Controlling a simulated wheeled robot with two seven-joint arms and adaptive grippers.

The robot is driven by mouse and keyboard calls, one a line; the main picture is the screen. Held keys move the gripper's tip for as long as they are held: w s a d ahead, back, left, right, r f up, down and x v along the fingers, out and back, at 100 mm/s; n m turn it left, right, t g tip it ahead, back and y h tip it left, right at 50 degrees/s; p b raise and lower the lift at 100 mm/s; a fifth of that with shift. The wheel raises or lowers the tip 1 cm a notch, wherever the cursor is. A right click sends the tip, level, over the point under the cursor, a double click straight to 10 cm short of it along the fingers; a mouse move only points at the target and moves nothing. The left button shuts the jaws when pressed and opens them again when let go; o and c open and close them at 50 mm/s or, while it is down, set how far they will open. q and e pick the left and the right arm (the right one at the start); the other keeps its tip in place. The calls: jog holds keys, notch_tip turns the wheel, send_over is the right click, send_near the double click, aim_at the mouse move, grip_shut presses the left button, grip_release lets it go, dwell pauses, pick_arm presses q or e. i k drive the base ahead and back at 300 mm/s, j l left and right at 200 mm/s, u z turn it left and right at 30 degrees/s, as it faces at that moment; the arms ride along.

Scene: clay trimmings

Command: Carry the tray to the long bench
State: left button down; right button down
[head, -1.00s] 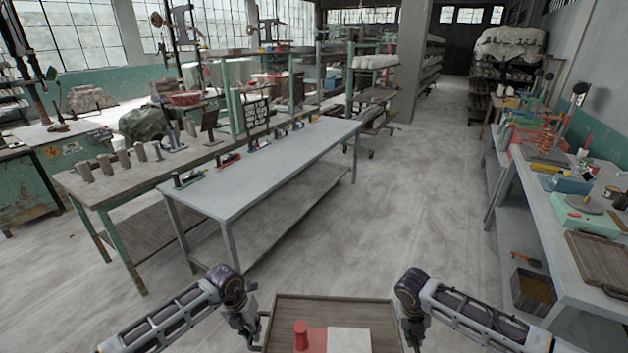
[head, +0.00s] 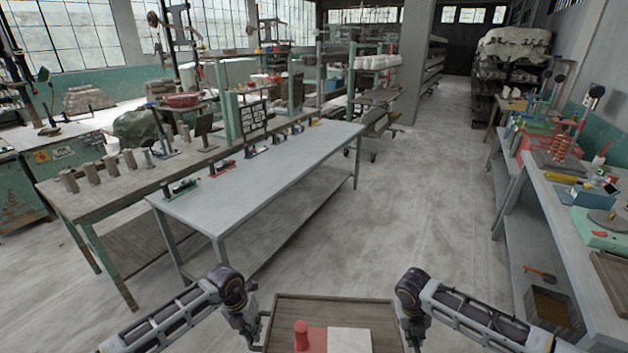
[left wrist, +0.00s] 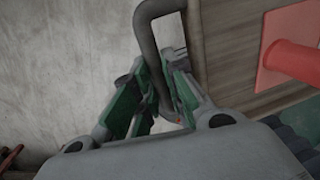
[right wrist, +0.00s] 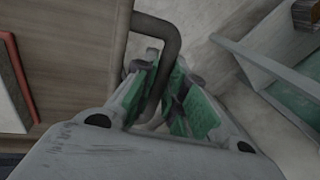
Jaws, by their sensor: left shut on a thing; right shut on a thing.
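The wooden tray (head: 335,308) is held in front of me at the bottom of the head view. It carries a red block with a red knob (head: 302,336) and a pale slab (head: 349,341). My left gripper (head: 257,332) is shut on the tray's left handle (left wrist: 150,50). My right gripper (head: 412,333) is shut on its right handle (right wrist: 172,60). A long grey bench (head: 265,185) with a lower shelf stands ahead and left, apart from the tray. Several small tools sit along its far edge. The tray's near edge is out of view.
A wooden-topped bench (head: 80,193) with several grey cylinders stands behind the grey bench. A cluttered workbench (head: 560,215) runs along the right. A wheeled cart (head: 372,125) is beyond the grey bench. The concrete floor (head: 420,200) between the benches is clear.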

aim_at(253, 183)
jog(key=i, duration=3.3)
